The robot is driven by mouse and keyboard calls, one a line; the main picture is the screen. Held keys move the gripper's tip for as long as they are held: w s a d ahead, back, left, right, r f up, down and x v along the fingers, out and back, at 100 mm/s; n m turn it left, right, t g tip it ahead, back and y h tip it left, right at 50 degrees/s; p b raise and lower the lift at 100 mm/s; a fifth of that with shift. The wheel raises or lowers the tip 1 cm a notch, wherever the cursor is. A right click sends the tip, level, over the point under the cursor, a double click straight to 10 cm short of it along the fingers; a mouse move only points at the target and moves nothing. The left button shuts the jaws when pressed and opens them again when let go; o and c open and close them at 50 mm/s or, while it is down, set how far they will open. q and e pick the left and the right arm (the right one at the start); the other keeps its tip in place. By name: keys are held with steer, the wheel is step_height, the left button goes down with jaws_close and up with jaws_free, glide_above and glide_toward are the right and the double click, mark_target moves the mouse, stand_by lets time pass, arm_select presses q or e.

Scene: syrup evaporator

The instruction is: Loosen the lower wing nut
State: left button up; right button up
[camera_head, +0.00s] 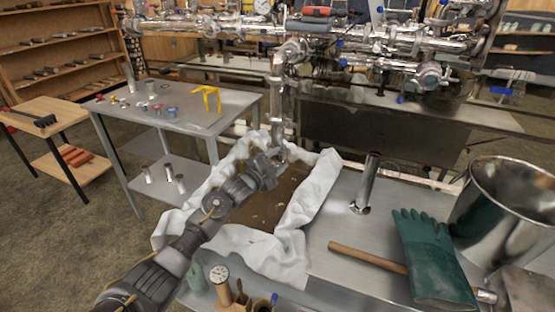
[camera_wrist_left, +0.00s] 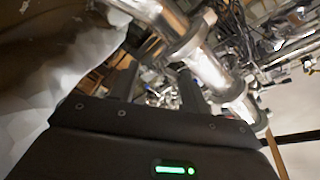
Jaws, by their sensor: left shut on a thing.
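A shiny vertical steel pipe (camera_head: 278,95) comes down from the overhead pipework, with clamp rings near its lower end. It also shows close up in the left wrist view (camera_wrist_left: 208,68), tilted across the picture. My left gripper (camera_head: 277,160) is at the lower clamp (camera_head: 281,145), just above the cloth-lined pan. In the left wrist view its dark fingers (camera_wrist_left: 155,80) reach up beside the pipe. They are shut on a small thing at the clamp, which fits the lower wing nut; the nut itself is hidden. My right gripper is not in view.
A pan lined with white cloth (camera_head: 315,190) lies under the pipe. A steel cylinder (camera_head: 367,182), a green glove (camera_head: 432,255), a wooden handle (camera_head: 365,257) and a large steel pot (camera_head: 510,205) stand or lie to the right. A grey side table (camera_head: 150,115) holds small parts.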

arm_select(q)
steer(key=n, duration=0.3)
steer(key=shift+n+p, duration=0.3)
steer(key=shift+p, duration=0.1)
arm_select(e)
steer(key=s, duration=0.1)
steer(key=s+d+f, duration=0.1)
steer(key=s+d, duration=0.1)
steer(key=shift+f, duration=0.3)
arm_select(q)
steer(key=o, duration=1)
steer(key=shift+s, duration=0.1)
steer(key=v, duration=1)
steer(key=shift+s+a, duration=0.25)
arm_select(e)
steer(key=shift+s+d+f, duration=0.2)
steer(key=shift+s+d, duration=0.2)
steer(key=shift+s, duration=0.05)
arm_select(q)
steer(key=shift+c, duration=0.3)
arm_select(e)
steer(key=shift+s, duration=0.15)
